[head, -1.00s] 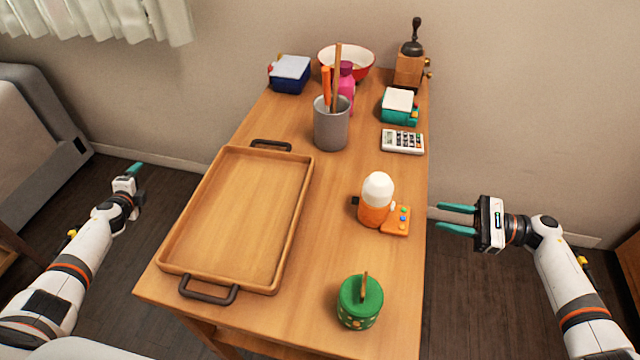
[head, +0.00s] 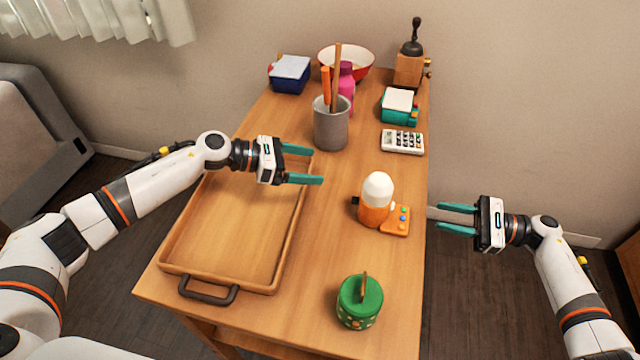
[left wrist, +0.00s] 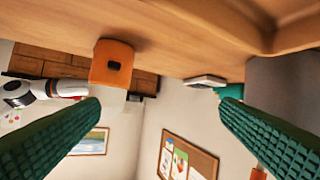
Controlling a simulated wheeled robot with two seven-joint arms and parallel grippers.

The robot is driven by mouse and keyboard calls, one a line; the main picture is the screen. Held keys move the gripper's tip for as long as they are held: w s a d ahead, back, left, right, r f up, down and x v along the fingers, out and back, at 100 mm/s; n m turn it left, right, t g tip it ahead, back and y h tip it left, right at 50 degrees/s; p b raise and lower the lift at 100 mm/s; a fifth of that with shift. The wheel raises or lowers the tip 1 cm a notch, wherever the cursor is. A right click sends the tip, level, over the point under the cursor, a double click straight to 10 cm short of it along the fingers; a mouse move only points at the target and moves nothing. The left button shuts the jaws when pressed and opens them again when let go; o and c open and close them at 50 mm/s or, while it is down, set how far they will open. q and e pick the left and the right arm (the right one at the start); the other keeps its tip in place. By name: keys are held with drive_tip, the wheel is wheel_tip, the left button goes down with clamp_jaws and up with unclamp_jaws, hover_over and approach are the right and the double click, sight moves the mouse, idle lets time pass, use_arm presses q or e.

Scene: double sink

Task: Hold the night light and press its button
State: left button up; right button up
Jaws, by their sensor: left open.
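The night light (head: 375,205) stands upright on the right side of the table, with an orange base and a white egg-shaped top. An orange panel with small coloured buttons (head: 403,219) sits at its right side. In the left wrist view its orange base (left wrist: 111,64) shows ahead between the fingers, with a dark spot on it. My left gripper (head: 312,164) is open and empty over the tray's right edge, pointing right, left of the night light and apart from it. My right gripper (head: 456,219) is open and empty off the table's right edge, pointing left towards the night light.
A wooden tray (head: 170,240) with dark handles fills the table's left. A grey cup (head: 331,130) with utensils stands close behind my left gripper. A green canister (head: 360,303) is at the front, a calculator (head: 403,142) behind the night light. Table between tray and night light is clear.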

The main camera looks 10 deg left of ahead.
sight(360, 198)
use_arm(q)
drive_tip(key=s+d+m+g, duration=0.1)
drive_tip(key=s+d+m, duration=0.1)
drive_tip(key=s+d+m+g, duration=0.1)
drive_tip(key=s+d, duration=0.1)
drive_tip(key=shift+s+d+f+m+g+h, duration=0.2)
drive_tip(key=shift+s+m+g+h, duration=0.1)
drive_tip(key=shift+m, duration=0.1)
drive_tip(key=shift+d+f, duration=0.1)
drive_tip(key=shift+d, duration=0.2)
drive_tip(key=x, duration=1.1)
drive_tip(key=shift+d+f, duration=0.2)
drive_tip(key=shift+f, duration=0.05)
drive_tip(key=c, duration=1.1)
drive_tip(key=shift+c, duration=0.2)
use_arm(e)
drive_tip(key=shift+c, duration=0.6)
clamp_jaws()
